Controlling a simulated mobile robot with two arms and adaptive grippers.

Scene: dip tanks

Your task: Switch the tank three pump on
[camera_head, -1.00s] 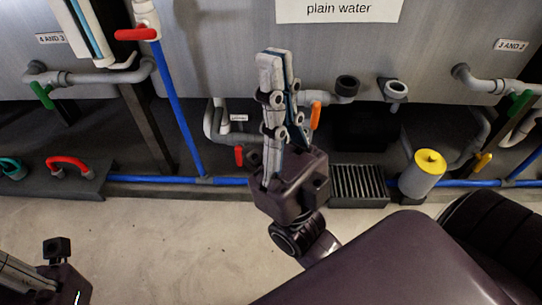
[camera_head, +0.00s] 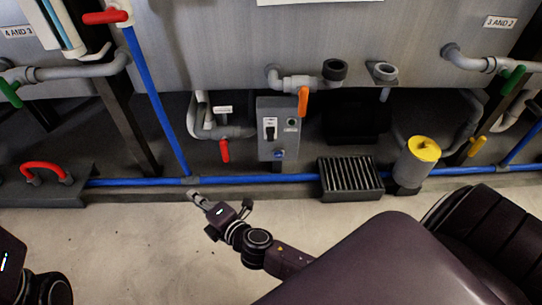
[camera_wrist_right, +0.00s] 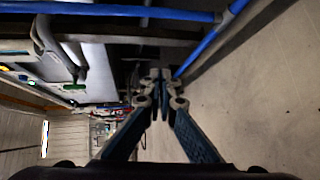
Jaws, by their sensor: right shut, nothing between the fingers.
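A grey control box (camera_head: 263,108) stands below the tank, between the "4 AND 3" label (camera_head: 18,31) and the "3 AND 2" label (camera_head: 501,22). Its front carries a dark switch (camera_head: 270,129), a small round part (camera_head: 291,124) and a blue knob (camera_head: 279,154). The switch's setting is too small to tell. My right gripper (camera_head: 198,199) is low over the floor, left of and below the box, apart from it. In the right wrist view its fingers (camera_wrist_right: 160,80) meet, empty. Only part of my left arm shows at the left edge; its fingers are out of frame.
An orange-handled valve (camera_head: 303,101) hangs beside the box's upper right, and a red-handled valve (camera_head: 224,150) is to its left. A blue pipe (camera_head: 130,182) runs low along the wall. A black grate (camera_head: 350,176) and a yellow-topped cylinder (camera_head: 416,160) stand right.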

